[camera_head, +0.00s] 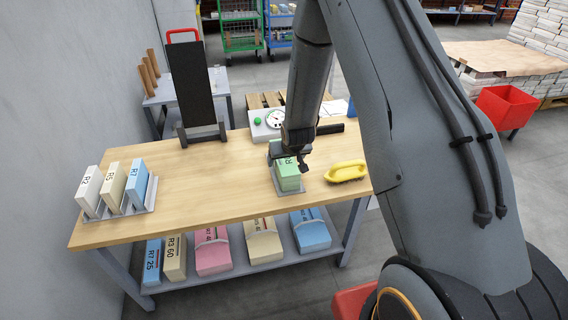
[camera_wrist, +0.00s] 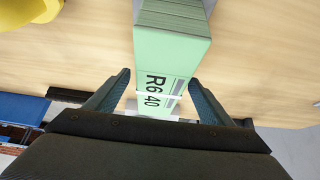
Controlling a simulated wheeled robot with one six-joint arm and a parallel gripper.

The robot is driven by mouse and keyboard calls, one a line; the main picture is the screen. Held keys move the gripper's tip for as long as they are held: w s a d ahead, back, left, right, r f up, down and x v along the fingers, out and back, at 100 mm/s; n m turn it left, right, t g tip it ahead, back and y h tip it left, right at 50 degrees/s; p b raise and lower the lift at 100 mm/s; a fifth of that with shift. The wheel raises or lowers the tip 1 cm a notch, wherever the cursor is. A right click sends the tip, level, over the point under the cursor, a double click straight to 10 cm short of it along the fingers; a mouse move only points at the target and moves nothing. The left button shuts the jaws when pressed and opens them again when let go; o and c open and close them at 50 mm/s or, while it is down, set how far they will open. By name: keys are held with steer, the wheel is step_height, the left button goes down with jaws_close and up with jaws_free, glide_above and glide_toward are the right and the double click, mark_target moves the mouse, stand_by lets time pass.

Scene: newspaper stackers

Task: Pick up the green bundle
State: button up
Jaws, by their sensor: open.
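The green bundle (camera_head: 287,173) stands upright on a small grey plate on the wooden table, right of the table's middle. In the wrist view the green bundle (camera_wrist: 170,55) shows its label "R6 40" and a pale strap. My gripper (camera_head: 290,150) is at the bundle's top in the head view and hides part of it. In the wrist view my gripper (camera_wrist: 160,82) is open, with one finger on each side of the bundle's near end. A gap shows at the left finger; the right finger is close to the bundle, and I cannot tell whether it touches.
A yellow strap-like tool (camera_head: 346,171) lies right of the bundle. A scale with a dial (camera_head: 273,118) stands behind it. A rack with R2, R5 and R7 bundles (camera_head: 126,190) is at the table's left. A black upright board (camera_head: 191,85) stands at the back. The table's left-middle is clear.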

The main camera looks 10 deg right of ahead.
steer(key=shift+x, duration=1.55)
jaws_close()
